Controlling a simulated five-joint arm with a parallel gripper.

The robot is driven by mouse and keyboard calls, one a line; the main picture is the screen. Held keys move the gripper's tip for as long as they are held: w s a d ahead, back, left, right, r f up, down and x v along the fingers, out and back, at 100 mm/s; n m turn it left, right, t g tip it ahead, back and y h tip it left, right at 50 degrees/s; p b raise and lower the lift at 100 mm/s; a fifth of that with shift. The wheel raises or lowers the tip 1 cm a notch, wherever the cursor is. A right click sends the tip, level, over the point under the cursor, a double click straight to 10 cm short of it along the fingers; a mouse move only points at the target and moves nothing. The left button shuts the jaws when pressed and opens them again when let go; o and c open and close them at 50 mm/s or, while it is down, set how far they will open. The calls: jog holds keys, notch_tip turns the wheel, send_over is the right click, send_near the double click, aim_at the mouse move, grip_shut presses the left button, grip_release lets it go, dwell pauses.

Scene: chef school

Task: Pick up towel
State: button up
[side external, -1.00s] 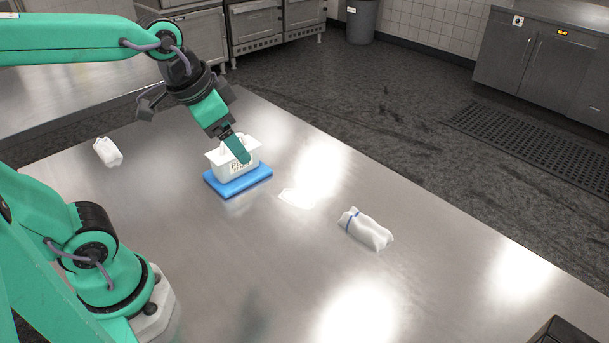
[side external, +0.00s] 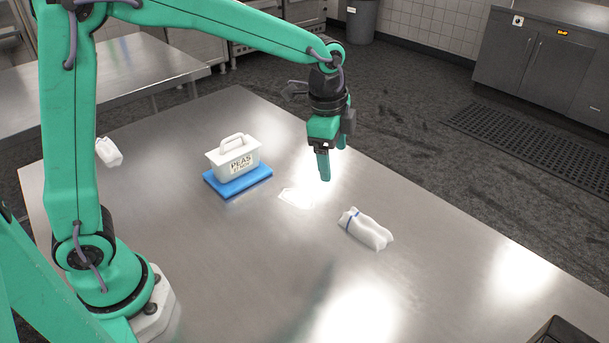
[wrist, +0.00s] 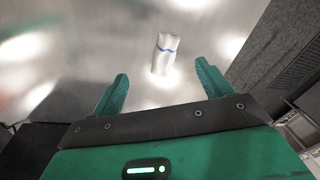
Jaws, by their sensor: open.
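A rolled white towel with a blue stripe (side external: 366,229) lies on the steel table, right of centre in the side view. It also shows in the wrist view (wrist: 165,56), beyond the fingertips and roughly between them. My gripper (side external: 331,165) points down above the table, behind the towel and a little to its left. In the wrist view my gripper (wrist: 163,82) has its two green fingers wide apart with nothing between them. A second white bundle (side external: 109,151) lies at the far left of the table, partly hidden behind my arm.
A white handled container marked PEAS (side external: 234,157) stands on a blue board (side external: 259,176) left of my gripper. A flat white patch (side external: 297,197), cloth or glare, lies between board and towel. A dark object (side external: 562,332) is at the lower right. The table (side external: 440,285) around the towel is clear.

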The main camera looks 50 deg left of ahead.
aim_at(366, 221)
jog(key=w+d+f+m, duration=0.1)
jog(key=w+d+f, duration=0.1)
jog(key=f, duration=0.1)
jog(key=w+d+f+m+g, duration=0.1)
jog(key=d+f+m, duration=0.1)
jog(key=f, duration=0.2)
jog(key=w+d+f+m, duration=0.2)
jog(key=f, duration=0.1)
jog(key=shift+w+d+f+g, duration=0.15)
jog(key=shift+w+f+g, duration=0.1)
jog(key=shift+w+g, duration=0.05)
jog(key=shift+f, duration=0.1)
jog(key=shift+f, duration=1.2)
jog(key=shift+f, duration=0.15)
jog(key=shift+s+d+f, duration=0.1)
jog(key=shift+f, duration=2.35)
jog(key=shift+c, duration=0.5)
jog(key=c, duration=1)
